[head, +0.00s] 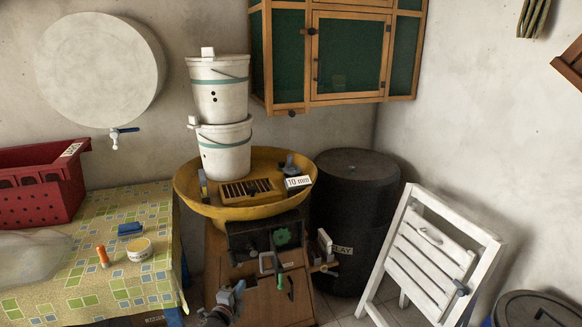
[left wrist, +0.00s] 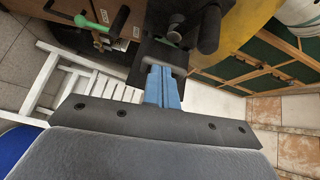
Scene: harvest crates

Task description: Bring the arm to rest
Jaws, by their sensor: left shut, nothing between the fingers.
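My left gripper (head: 238,288) is low in the middle of the head view, in front of the wooden workbench (head: 262,300). Its blue fingers (left wrist: 162,88) are together in the left wrist view, with nothing between them. The gripper holds nothing. In the left wrist view a dark vise-like block shows just beyond the fingertips; I cannot tell the exact gap. My right gripper is in neither view.
A yellow basin (head: 228,213) with two stacked white buckets (head: 222,150) tops the bench. A cloth-covered table (head: 115,285) stands left; a black barrel (head: 350,220) and white folding chair (head: 425,268) stand right.

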